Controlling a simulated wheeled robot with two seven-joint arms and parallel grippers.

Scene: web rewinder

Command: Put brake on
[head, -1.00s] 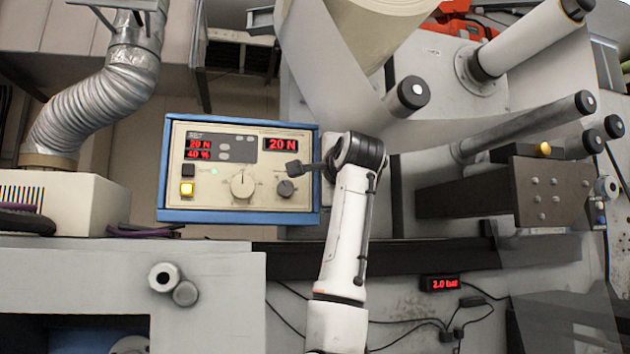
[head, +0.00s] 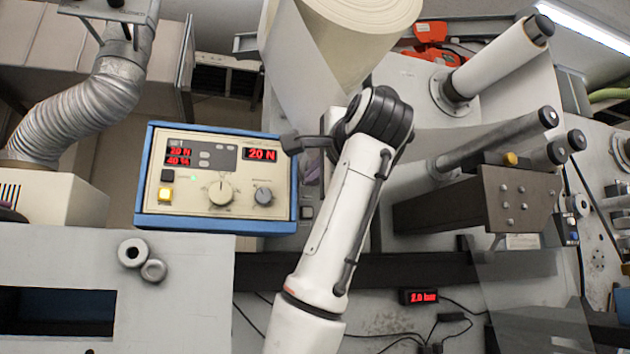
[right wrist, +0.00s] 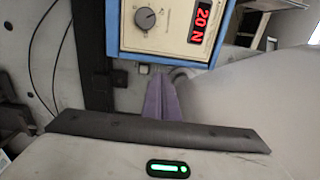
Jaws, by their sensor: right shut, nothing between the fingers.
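The blue-framed control box (head: 222,225) has red readouts of 20 N and 40 % at left and a larger 20 N display (head: 262,154). It has a large pale knob (head: 220,192), a small dark knob (head: 263,196), a black button (head: 168,175) and a lit yellow button (head: 165,194). I cannot read which control is the brake. My right gripper (head: 311,167) is just right of the box, mostly hidden by my wrist. In the right wrist view its purple fingers (right wrist: 160,82) are shut, empty and point at the box's edge, apart from it. My left gripper is not in view.
A small square button (head: 306,212) sits on the machine right of the box. A large paper roll (head: 375,30) and its web are above my arm. Rollers (head: 495,60) and a dark bracket (head: 470,200) stand at right. A red pressure display (head: 418,296) is below.

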